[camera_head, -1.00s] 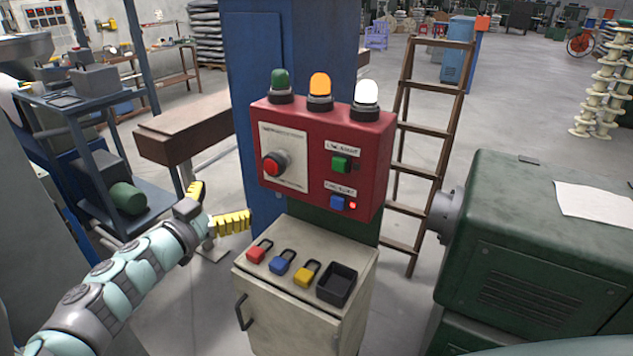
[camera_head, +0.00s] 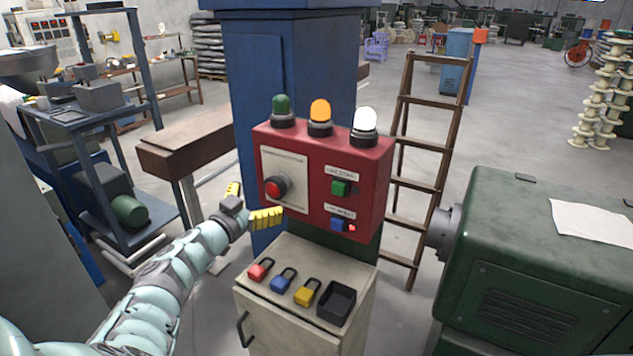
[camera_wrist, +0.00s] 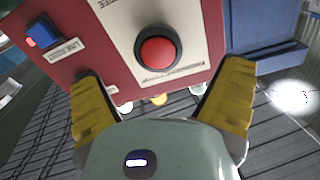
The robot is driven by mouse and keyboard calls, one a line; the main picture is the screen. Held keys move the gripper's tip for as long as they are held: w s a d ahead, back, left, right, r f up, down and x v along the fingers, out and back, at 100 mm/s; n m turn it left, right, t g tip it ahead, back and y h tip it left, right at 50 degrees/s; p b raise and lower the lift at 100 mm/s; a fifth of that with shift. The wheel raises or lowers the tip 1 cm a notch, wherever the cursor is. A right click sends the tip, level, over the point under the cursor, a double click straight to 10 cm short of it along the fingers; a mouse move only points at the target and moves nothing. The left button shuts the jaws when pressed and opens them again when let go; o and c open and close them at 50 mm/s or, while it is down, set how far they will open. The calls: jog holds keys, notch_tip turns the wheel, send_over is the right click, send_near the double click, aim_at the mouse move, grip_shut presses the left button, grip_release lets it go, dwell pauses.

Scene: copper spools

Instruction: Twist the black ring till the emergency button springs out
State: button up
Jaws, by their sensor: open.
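The red emergency button (camera_head: 273,188) sits in a black ring (camera_head: 284,184) on a pale plate at the left of the red control box (camera_head: 322,218). In the wrist view the red button (camera_wrist: 158,52) and its black ring (camera_wrist: 178,54) show ahead of my gripper, about midway between the fingers. My gripper (camera_head: 250,203) is open and empty, its yellow fingers apart, just left of and below the button. In the wrist view my gripper (camera_wrist: 165,98) does not touch the ring. Whether the button is pressed in is hard to tell.
Green, orange and white lamps stand on top. A cabinet (camera_head: 290,325) below holds padlocks and a black tray. A green machine (camera_head: 540,260) stands at right.

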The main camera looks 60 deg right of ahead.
aim_at(270, 191)
jog(key=shift+s+d, duration=0.2)
jog(key=shift+d, duration=0.35)
jog(key=shift+w+d, duration=0.2)
jog(key=shift+d, duration=0.4)
jog(key=shift+s+d, duration=0.1)
jog(key=shift+d, duration=0.5)
jog(key=shift+w+d+b, duration=0.3)
jog(key=shift+d+b, duration=0.05)
jog(key=shift+d, duration=0.9)
jog(key=c, duration=1.2)
